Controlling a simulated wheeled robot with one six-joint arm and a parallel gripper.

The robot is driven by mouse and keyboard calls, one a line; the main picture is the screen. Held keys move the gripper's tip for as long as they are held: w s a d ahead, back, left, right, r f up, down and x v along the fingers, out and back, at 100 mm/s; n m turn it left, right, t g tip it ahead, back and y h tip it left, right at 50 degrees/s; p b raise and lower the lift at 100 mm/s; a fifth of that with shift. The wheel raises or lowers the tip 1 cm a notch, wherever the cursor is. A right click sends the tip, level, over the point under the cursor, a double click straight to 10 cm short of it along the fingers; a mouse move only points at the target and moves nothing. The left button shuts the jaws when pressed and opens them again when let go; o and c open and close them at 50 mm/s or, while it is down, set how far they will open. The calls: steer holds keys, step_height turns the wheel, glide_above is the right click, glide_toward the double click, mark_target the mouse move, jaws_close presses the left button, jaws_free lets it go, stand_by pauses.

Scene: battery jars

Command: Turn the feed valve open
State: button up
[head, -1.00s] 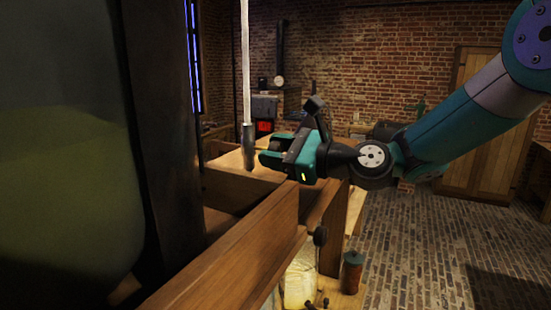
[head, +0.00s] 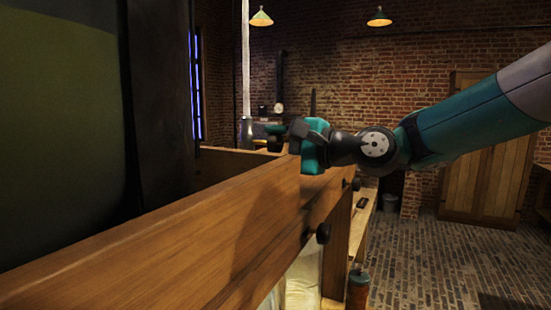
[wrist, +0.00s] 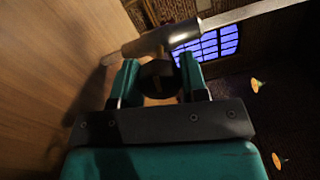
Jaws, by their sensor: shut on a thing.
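The feed valve appears to be the metal body (wrist: 158,41) on a pale tube, with a dark rounded handle (wrist: 156,80) on its near side. In the wrist view my gripper (wrist: 159,78) has its two teal fingers on either side of this handle, shut on it. In the head view the valve's metal body (head: 246,131) hangs upright at the tube's lower end, and my gripper (head: 272,137) is just to its right, pointing left.
A long wooden beam (head: 200,230) runs from the lower left toward my gripper, close beneath it. A dark post (head: 160,110) and a large greenish vessel (head: 60,120) stand at left. Brick floor (head: 440,250) is open at right.

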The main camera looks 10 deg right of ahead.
steer(key=shift+f+n+b, duration=0.2)
steer(key=shift+n+b, duration=0.7)
steer(key=shift+n, duration=0.2)
steer(key=o, duration=0.9)
steer(key=shift+r, duration=0.15)
steer(key=b+v, duration=0.6)
steer(key=v, duration=1.1)
steer(key=shift+d+b, duration=0.2)
steer(key=shift+b, duration=0.1)
steer(key=shift+s, duration=0.2)
